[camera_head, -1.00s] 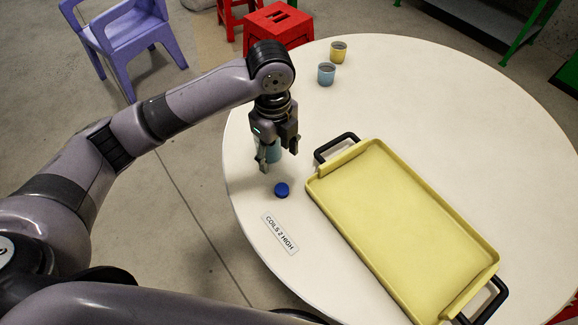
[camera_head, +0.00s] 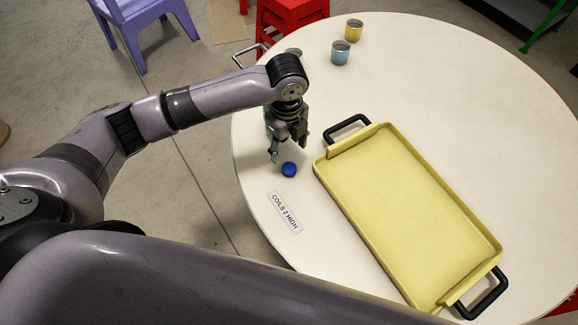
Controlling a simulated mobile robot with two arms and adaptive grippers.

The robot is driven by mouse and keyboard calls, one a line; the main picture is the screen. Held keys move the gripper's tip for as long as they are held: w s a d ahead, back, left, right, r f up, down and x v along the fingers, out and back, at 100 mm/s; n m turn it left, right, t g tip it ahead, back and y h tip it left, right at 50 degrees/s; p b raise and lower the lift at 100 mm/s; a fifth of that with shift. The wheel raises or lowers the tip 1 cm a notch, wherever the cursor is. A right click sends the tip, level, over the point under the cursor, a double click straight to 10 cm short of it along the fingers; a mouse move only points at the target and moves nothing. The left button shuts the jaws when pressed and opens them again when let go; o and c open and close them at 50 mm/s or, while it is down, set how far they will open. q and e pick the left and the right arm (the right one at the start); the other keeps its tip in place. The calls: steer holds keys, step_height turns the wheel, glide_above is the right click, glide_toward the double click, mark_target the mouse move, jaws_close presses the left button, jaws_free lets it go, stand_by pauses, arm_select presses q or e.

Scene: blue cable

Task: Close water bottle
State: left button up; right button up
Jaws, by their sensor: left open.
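A small round blue cap (camera_head: 288,169) lies on the white round table (camera_head: 262,185), left of the yellow tray. My left gripper (camera_head: 288,150) points down just behind the cap, with its fingers apart. It appears empty, and the cap is not between its fingers. I cannot make out a whole water bottle; a bluish-green patch behind the left gripper may be part of it, mostly hidden. My right gripper is not in view.
A yellow tray (camera_head: 415,210) with black handles fills the table's right side. A white label (camera_head: 285,212) lies in front of the cap. A blue cup (camera_head: 340,53) and a yellow cup (camera_head: 353,30) stand at the back. A metal loop (camera_head: 250,55) shows behind my left arm.

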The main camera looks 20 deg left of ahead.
mark_target(289, 168)
arm_select(q)
step_height(289, 168, down, 3)
steer(key=shift+r, duration=0.2)
steer(key=shift+f, duration=0.3)
steer(key=shift+s+d+f+p, duration=0.2)
steer(key=shift+f+p, duration=0.1)
steer(key=shift+f, duration=1.05)
steer(key=shift+s+d+f+p, duration=0.15)
steer(key=shift+f+p, duration=0.1)
steer(key=shift+f, duration=1.1)
steer(key=shift+w, duration=0.1)
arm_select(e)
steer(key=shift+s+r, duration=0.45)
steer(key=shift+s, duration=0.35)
arm_select(q)
steer(key=shift+c, duration=0.2)
steer(key=c, duration=0.8)
